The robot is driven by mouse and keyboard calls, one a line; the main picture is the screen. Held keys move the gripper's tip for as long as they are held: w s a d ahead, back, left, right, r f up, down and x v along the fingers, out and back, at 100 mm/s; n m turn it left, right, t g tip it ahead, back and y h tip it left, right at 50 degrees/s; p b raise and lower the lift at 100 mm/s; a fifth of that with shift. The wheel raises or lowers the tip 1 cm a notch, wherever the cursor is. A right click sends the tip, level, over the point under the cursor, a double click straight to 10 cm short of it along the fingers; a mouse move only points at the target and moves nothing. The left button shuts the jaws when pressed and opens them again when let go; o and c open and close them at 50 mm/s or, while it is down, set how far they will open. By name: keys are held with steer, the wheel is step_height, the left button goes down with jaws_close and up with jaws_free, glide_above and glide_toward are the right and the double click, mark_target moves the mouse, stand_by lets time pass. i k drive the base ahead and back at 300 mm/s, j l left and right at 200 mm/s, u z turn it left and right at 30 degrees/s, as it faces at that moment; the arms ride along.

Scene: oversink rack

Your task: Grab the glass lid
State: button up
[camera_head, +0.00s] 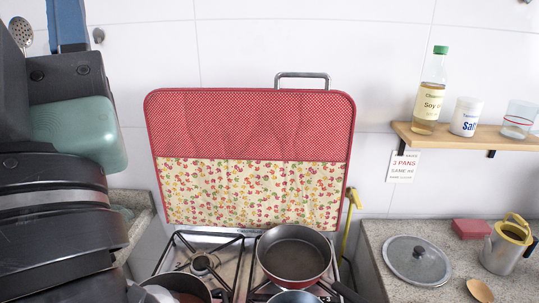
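The glass lid (404,266) lies flat on the stone counter to the right of the stove. It is round, with a metal rim and a small dark knob in the middle. Nothing covers it. My arm fills the left side of the view as large dark and teal links, well apart from the lid. The fingers of my gripper do not show, and nothing is seen held.
A dark pan (293,252) stands on the stove (238,272), with other pans at the bottom edge. Near the lid are a red box (472,229), a metal pitcher (503,252) and a wooden spoon (479,290). A shelf (470,139) with a bottle (430,98) hangs above.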

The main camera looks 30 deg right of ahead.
mark_target(417, 261)
steer(key=z, duration=0.4)
steer(key=k+z, duration=0.15)
steer(key=z, duration=0.6)
steer(key=k+z, duration=0.15)
steer(key=z, duration=0.25)
steer(key=k+l, duration=0.2)
steer(key=k+z, duration=0.05)
steer(key=k, duration=0.05)
